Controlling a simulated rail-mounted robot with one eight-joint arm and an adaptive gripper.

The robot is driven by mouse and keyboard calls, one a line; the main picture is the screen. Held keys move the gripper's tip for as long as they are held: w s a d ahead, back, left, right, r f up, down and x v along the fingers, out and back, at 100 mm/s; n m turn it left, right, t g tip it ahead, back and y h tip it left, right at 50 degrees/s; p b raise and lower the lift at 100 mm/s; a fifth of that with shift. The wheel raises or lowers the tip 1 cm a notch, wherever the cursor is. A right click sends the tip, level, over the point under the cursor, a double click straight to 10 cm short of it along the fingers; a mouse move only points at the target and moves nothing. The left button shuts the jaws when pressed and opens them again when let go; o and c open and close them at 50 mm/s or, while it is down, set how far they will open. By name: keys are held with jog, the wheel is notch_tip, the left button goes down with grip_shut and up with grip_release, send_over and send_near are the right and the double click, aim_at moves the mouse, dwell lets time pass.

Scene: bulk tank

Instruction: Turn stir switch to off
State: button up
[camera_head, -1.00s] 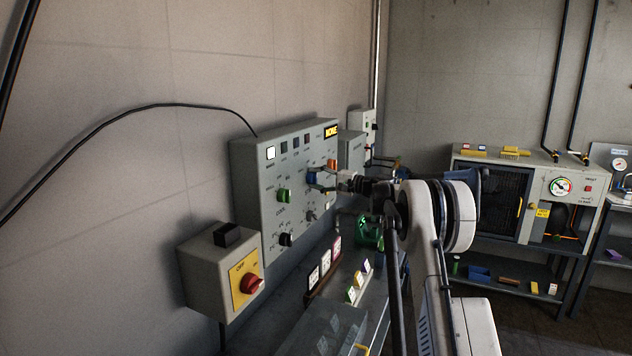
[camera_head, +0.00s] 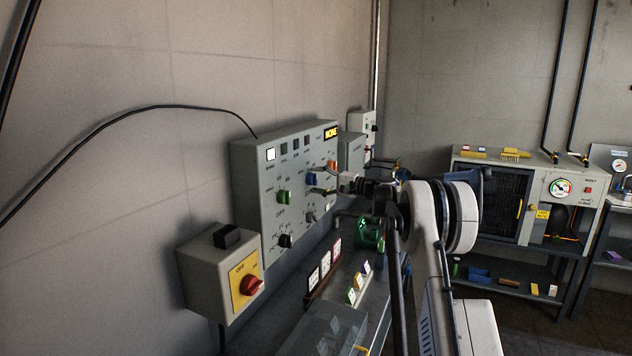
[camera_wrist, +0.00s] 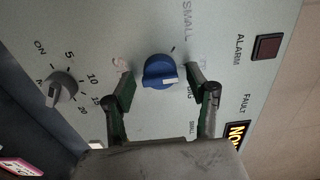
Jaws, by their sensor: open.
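A grey control panel (camera_head: 262,215) hangs on the left wall and carries several knobs. A blue knob (camera_wrist: 160,72) with a pale pointer mark is in the middle of the wrist view; it also shows in the head view (camera_head: 311,179). My gripper (camera_wrist: 160,84) is open, its two dark fingers on either side of the blue knob with visible gaps. In the head view my gripper (camera_head: 338,181) is close to the panel's right part. A grey knob (camera_wrist: 62,88) with a numbered scale and "ON" is left of the fingers. I cannot read a stir label.
A dark red alarm lamp (camera_wrist: 267,46) and a lit yellow display (camera_wrist: 236,135) are on the panel. A yellow-plated box with a red switch (camera_head: 250,286) is nearer. Below the panel are small coloured cards (camera_head: 357,282) and a green device (camera_head: 369,236).

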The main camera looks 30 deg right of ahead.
jog(key=v, duration=1.1)
jog(key=shift+d, duration=0.2)
jog(key=shift+s, duration=0.1)
jog(key=s+a+r+n+g+h, duration=0.1)
jog(key=s+a+r+g, duration=0.1)
jog(key=a, duration=0.6)
jog(key=s+a+r+n+g+h, duration=0.1)
jog(key=s+a+r+g, duration=0.15)
jog(key=a, duration=0.65)
jog(key=s+a+n+g+h, duration=0.2)
jog(key=s+a, duration=1)
jog(key=a, duration=0.1)
jog(key=s+a+f+n+g+h, duration=0.15)
jog(key=s+a, duration=0.25)
jog(key=s, duration=0.4)
jog(key=s+a+f+n+h, duration=0.15)
jog(key=s+a, duration=0.25)
jog(key=s, duration=0.4)
jog(key=s+f+n+h, duration=0.1)
jog(key=s+f+h, duration=0.1)
jog(key=s+f, duration=0.3)
jog(key=s+f+n+h, duration=0.1)
jog(key=s+f, duration=0.3)
jog(key=s, duration=0.7)
jog(key=shift+s+a+f+n+t+h, duration=0.2)
jog(key=shift+f+n+t+h, duration=0.2)
jog(key=shift+n, duration=0.4)
